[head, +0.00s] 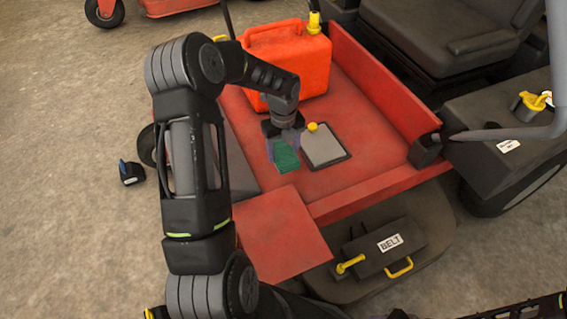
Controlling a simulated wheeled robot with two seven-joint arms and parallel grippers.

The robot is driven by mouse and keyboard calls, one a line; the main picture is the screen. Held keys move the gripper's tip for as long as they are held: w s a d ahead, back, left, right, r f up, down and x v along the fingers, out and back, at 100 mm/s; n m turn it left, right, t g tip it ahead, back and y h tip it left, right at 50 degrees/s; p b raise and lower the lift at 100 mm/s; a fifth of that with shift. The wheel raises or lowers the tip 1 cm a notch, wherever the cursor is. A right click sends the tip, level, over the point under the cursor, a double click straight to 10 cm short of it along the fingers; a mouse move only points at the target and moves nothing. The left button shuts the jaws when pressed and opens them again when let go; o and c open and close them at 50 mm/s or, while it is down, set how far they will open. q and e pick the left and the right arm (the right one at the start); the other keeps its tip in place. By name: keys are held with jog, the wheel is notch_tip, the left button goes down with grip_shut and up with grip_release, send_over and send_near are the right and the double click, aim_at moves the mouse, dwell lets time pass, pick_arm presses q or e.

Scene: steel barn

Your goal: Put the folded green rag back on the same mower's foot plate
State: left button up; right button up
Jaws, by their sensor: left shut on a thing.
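The folded green rag (286,159) is at the red foot plate (318,184) of the mower, just left of a grey clipboard-like pad (325,147). My left gripper (285,151) points down over the plate and is shut on the rag, covering its upper part. I cannot tell whether the rag touches the plate or hangs slightly above it. My right gripper is not in view.
A red fuel can (288,62) with yellow caps stands on the plate behind my gripper. The mower's black seat (440,45) is at the upper right. A black box labelled BELT (378,250) lies in front. A small dark item (131,173) lies on the floor at left.

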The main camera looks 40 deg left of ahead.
aim_at(283, 160)
pick_arm(q)
jog(key=shift+f, duration=0.6)
jog(key=shift+f, duration=0.1)
jog(key=shift+f+b, duration=0.45)
jog(key=shift+f, duration=1.35)
jog(key=shift+f, duration=0.1)
jog(key=o, duration=1.3)
notch_tip(283, 160, up, 12)
jog(key=p, duration=0.2)
jog(key=shift+p, duration=0.3)
